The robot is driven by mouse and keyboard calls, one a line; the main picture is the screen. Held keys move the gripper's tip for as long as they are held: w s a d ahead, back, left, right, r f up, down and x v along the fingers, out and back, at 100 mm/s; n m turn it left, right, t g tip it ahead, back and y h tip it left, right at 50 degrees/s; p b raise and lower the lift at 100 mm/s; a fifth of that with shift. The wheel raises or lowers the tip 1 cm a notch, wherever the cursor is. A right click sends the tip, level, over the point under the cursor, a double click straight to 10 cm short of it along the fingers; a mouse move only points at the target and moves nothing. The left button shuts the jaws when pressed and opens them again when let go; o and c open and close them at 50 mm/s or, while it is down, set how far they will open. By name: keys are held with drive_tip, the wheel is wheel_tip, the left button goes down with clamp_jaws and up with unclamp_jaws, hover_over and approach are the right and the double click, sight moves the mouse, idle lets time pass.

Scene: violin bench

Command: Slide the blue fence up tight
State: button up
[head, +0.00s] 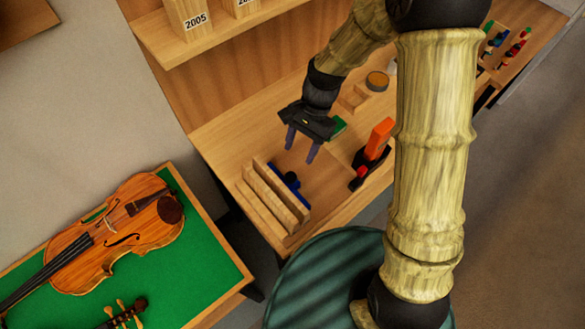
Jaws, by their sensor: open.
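The blue fence (293,181) is on the wooden bench (222,138), at the right side of a set of upright wooden slats (272,199). Only part of it shows, and I cannot tell whether it touches the slats. My gripper (301,154) is above the bench, just beyond the fence in the picture. Its two fingers point down, apart, with nothing between them.
An orange and black tool (379,139) stands on the bench to the right. A green item (340,127) shows behind my gripper, with a round tin (377,81) farther back. A shelf (160,38) overhangs the back. A violin (115,238) lies on a green-topped table at left.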

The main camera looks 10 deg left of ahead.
sight(291, 176)
drive_tip(key=p+x, duration=0.1)
drive_tip(key=x, duration=0.7)
drive_tip(key=shift+s+f, duration=0.1)
drive_tip(key=shift+f, duration=0.15)
